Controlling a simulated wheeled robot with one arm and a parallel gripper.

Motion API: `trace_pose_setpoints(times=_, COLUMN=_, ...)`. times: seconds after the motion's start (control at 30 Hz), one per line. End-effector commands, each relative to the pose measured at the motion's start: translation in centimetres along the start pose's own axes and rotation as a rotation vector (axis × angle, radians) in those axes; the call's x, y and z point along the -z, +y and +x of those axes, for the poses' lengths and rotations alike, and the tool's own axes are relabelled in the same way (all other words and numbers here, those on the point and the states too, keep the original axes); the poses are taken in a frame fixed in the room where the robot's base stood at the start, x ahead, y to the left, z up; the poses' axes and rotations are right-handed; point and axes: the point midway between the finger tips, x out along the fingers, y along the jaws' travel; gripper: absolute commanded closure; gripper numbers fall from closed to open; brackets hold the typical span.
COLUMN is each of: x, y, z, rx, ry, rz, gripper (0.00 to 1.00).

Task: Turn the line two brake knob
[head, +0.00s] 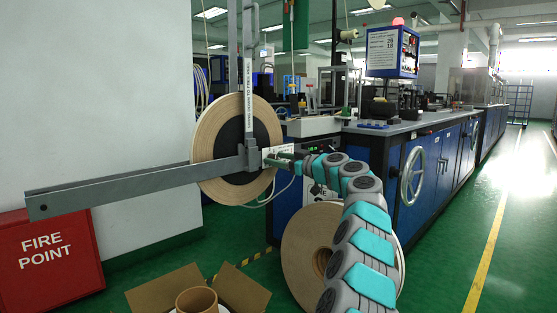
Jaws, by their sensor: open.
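A large tape reel (211,150) with a dark centre hangs upright on a grey payoff stand (249,85), left of the middle. A bracket (252,158) crosses the front of the reel near its hub. My gripper (276,160) is at the end of my teal and grey arm, just right of the bracket, and is open. It looks close to the hub, but I cannot tell whether it touches anything. The brake knob cannot be told apart there; it is too small or hidden by the gripper. A small white label shows beside the gripper.
A long grey bar (120,190) juts left from the bracket. A second reel (303,255) stands low behind my arm. An open carton (165,290) lies in front, and a red fire point box (48,258) stands left. Blue cabinets (418,190) line the right; green floor beyond is clear.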

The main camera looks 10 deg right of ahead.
Motion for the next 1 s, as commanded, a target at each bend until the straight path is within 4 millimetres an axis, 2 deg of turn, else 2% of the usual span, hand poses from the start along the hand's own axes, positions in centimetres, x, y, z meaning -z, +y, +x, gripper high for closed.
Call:
trace_pose_setpoints(times=0.17, x=-0.04, y=0.01, z=-0.01, rx=0.000, ry=0.000, rz=0.000, gripper=0.36)
trace_pose_setpoints(times=0.73, x=-0.08, y=0.00, z=-0.01, rx=0.000, ry=-0.001, rz=0.001, gripper=1.00)
trace_pose_setpoints(times=1.0, x=-0.10, y=-0.02, z=0.00, rx=0.001, ry=-0.001, rz=0.001, gripper=1.00)
